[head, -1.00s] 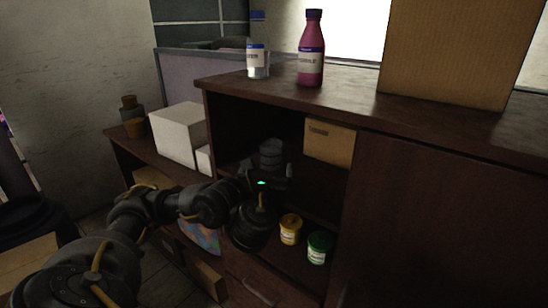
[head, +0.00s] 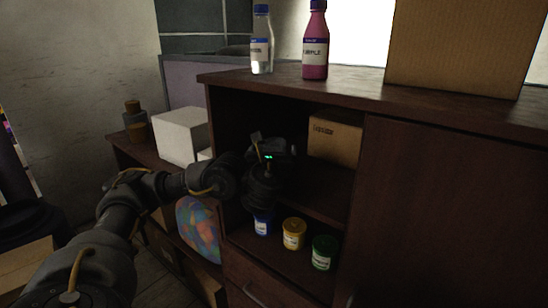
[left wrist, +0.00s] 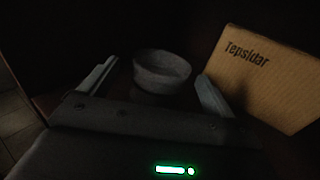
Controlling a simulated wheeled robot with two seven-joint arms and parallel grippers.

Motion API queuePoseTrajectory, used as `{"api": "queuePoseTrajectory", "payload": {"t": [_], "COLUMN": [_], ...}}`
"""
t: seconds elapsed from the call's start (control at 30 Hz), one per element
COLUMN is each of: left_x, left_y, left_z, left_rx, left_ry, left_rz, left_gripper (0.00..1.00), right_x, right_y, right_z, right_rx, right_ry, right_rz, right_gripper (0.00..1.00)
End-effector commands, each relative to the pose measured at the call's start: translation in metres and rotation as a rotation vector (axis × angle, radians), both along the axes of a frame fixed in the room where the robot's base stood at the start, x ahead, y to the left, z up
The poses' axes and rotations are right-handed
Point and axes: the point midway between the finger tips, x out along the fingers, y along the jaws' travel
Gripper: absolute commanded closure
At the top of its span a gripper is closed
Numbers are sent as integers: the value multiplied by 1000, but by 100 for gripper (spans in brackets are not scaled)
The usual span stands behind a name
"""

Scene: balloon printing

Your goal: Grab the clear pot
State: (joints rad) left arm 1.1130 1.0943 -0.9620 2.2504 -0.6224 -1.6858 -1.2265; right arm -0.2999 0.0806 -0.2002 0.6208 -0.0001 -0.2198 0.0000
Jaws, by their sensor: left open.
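A round, greyish pot (left wrist: 162,72) with an open rim stands inside the dark shelf compartment in the left wrist view. It looks like the clear pot, but the dim light hides whether it is see-through. My left gripper (left wrist: 155,80) is open, with one finger on each side of the pot's near side, and nothing is held. In the head view my left gripper (head: 268,146) is in the upper shelf opening, and its wrist covers the place where the pot would show. My right gripper is not in view.
A cardboard box (head: 335,137) stands right of the gripper on the same shelf. Blue (head: 262,226), yellow (head: 293,234) and green (head: 323,252) pots stand on the lower shelf. A clear bottle (head: 261,45) and a pink bottle (head: 315,45) stand on the cabinet top (head: 350,92).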

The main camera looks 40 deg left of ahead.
Motion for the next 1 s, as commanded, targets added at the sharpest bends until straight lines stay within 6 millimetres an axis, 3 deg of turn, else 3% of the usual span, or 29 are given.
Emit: {"api": "queuePoseTrajectory", "payload": {"t": [0.13,0.37,0.73,1.0], "left_x": [10,11,11,11], "left_y": [7,8,7,7], "left_z": [-2,-1,-1,0], "left_rx": [0,-1,-1,-1], "left_ry": [0,2,1,0], "left_rz": [1,0,0,-1], "left_gripper": [11,11,58,59], "right_x": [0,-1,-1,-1], "right_y": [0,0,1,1], "right_z": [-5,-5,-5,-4], "right_rx": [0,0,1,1], "right_ry": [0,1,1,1], "right_rz": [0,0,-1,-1], "right_gripper": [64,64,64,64]}}
